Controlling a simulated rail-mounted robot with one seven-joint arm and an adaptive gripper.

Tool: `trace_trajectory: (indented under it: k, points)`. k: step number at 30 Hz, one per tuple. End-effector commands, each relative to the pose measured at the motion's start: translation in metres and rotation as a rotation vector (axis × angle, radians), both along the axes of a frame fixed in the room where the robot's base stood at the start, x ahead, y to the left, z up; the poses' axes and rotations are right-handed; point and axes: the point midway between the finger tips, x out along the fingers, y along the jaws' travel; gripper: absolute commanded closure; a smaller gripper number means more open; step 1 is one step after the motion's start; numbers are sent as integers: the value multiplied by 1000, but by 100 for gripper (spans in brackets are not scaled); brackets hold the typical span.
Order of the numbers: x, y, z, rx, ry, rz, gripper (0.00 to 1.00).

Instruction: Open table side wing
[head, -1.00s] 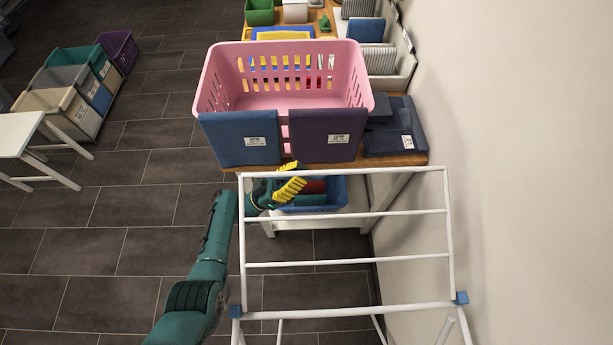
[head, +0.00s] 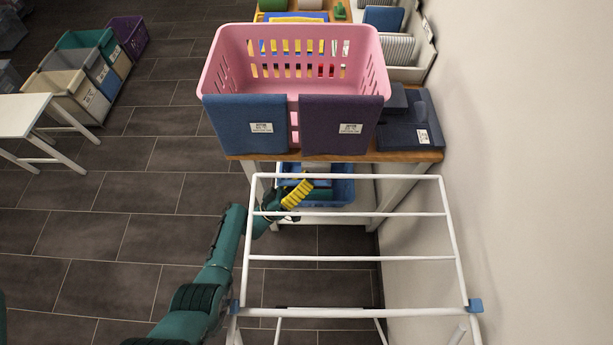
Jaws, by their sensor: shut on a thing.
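The wing (head: 352,258) is a white frame with several thin crossbars in the head view. It joins the white rack (head: 345,312) at blue corner pieces (head: 475,306). It reaches away from me towards the wooden table. My teal arm comes up along the wing's left side. My gripper (head: 297,193), with yellow ribbed fingers, is at the wing's far left part, between its far bar and the second bar. It is shut on the wing, seemingly at the far bar, but the exact contact is hard to make out. One finger is largely hidden.
A pink basket (head: 293,88) stands on the wooden table (head: 436,156) beyond the wing. A blue crate (head: 343,193) sits below, behind the gripper. A wall (head: 520,160) closes the right side. The dark tiled floor (head: 110,240) at left is open, with bins and a white table further off.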

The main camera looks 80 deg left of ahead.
Motion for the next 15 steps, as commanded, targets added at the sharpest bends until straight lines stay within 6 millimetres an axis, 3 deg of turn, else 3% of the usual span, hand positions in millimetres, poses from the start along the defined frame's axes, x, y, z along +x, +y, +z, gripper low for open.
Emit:
trace_trajectory:
  k: [3,4,9,15]
  points:
    - [0,-2,-1,1,-1,-5,100]
    - [0,-2,-1,1,-1,-5,84]
    - [0,-1,0,1,0,-3,56]
    - [0,-1,0,2,-1,-2,56]
